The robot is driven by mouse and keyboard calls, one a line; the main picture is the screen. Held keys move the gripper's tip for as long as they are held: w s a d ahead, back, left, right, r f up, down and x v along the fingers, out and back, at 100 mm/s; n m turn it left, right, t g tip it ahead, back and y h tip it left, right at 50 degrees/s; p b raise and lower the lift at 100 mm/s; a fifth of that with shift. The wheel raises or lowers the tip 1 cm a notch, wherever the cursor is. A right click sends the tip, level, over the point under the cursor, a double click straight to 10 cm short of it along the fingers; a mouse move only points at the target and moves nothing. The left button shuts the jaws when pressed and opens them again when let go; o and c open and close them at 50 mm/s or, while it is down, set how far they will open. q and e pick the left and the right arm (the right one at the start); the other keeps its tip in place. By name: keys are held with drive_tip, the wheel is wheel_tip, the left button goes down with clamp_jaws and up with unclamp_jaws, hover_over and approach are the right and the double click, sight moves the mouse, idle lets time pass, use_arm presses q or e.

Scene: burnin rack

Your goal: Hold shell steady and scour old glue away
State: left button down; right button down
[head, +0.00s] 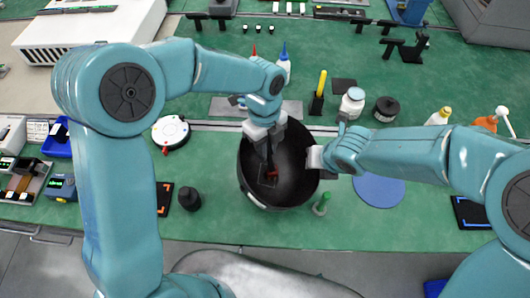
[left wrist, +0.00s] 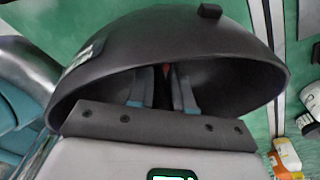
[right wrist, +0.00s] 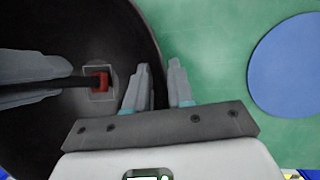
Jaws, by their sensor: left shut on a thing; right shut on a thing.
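The shell (head: 250,190) is a large dark, bowl-shaped piece on the green mat, open side up. My right gripper (head: 318,158) is shut on its right rim; in the right wrist view the fingers (right wrist: 160,90) straddle the shell wall (right wrist: 125,35). My left gripper (head: 267,150) reaches down inside the shell, shut on a dark-shafted tool with a red end (right wrist: 102,81). That red end lies over a pale square outline (right wrist: 92,94) on the shell's inner floor; contact cannot be told. In the left wrist view the shell (left wrist: 170,40) partly hides the tool.
A green-handled upright item (head: 322,204) stands close to the shell's lower right. A blue disc (head: 379,190) lies right of it, a black knob-like item (head: 189,198) left. Bottles, a white jar (head: 352,102) and a yellow-handled tool (head: 321,84) stand behind.

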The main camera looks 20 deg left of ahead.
use_arm(q)
drive_tip(key=shift+w+a, duration=0.1)
drive_tip(key=shift+w, duration=0.7)
drive_tip(key=shift+s+d, duration=0.15)
drive_tip(key=shift+s, duration=0.9)
drive_tip(key=shift+s+d, duration=0.15)
drive_tip(key=shift+s, duration=0.85)
drive_tip(key=shift+w+d+r, duration=0.1)
drive_tip(key=shift+d+r, duration=0.2)
drive_tip(key=shift+r, duration=0.65)
drive_tip(key=shift+w+d+r, duration=0.1)
drive_tip(key=shift+d+r, duration=0.2)
drive_tip(key=shift+r, duration=0.6)
drive_tip(key=shift+w+d+r, duration=0.1)
drive_tip(key=shift+d+r, duration=0.2)
drive_tip(key=shift+r, duration=0.65)
drive_tip(key=shift+r, duration=0.1)
drive_tip(key=r, duration=0.1)
drive_tip(key=d+r, duration=0.1)
drive_tip(key=shift+w+r, duration=0.15)
drive_tip(key=shift+r, duration=0.2)
drive_tip(key=shift+f, duration=0.15)
